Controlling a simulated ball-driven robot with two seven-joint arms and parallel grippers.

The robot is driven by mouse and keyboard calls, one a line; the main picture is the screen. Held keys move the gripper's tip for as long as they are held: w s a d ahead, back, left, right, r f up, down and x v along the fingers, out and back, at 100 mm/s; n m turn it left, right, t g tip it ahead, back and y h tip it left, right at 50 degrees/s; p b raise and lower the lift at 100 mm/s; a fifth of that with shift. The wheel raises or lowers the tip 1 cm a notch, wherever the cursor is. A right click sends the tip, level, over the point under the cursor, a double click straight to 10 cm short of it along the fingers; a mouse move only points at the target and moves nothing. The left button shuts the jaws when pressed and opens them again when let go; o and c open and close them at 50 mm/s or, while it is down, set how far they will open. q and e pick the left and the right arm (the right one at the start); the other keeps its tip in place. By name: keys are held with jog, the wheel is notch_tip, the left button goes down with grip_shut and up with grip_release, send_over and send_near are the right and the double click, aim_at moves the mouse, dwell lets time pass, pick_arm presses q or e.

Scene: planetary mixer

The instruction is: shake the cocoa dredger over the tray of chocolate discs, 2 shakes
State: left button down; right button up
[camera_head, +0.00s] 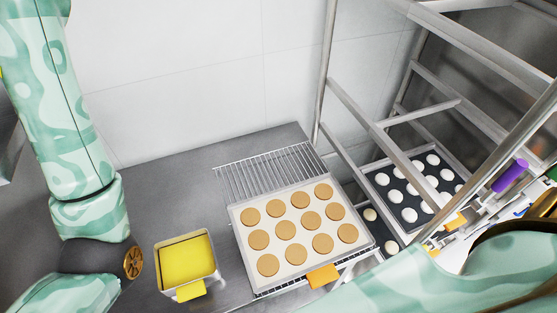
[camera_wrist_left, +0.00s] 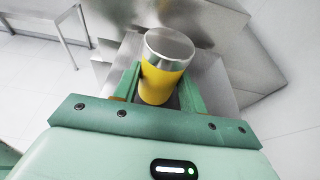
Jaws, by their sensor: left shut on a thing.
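The tray (camera_head: 239,223) of round tan discs (camera_head: 285,229) sits on a wire rack on the grey worktop in the head view. The discs lie apart in rows, with no dark powder visible on them. In the left wrist view my left gripper (camera_wrist_left: 159,88) is shut around a yellow cylinder with a silver top, which I take as the cocoa dredger (camera_wrist_left: 158,82). Its silver end points away from the gripper. In the head view neither the dredger nor the left gripper shows; only my left arm is there. My right gripper does not show.
A square tub of yellow stuff (camera_head: 187,260) stands left of the tray, with a brown spoked wheel (camera_head: 133,263) beside it. A metal rack frame (camera_head: 375,135) rises at right, above a dark tray of white pieces (camera_head: 410,190). My right arm fills the lower right.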

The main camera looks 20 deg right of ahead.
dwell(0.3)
pick_arm(q)
jog(key=shift+r, duration=0.15)
jog(key=shift+r+p, duration=0.85)
jog(key=shift+r, duration=0.3)
jog(key=shift+r+p, duration=1)
jog(key=shift+r, duration=0.25)
jog(key=shift+f, duration=0.1)
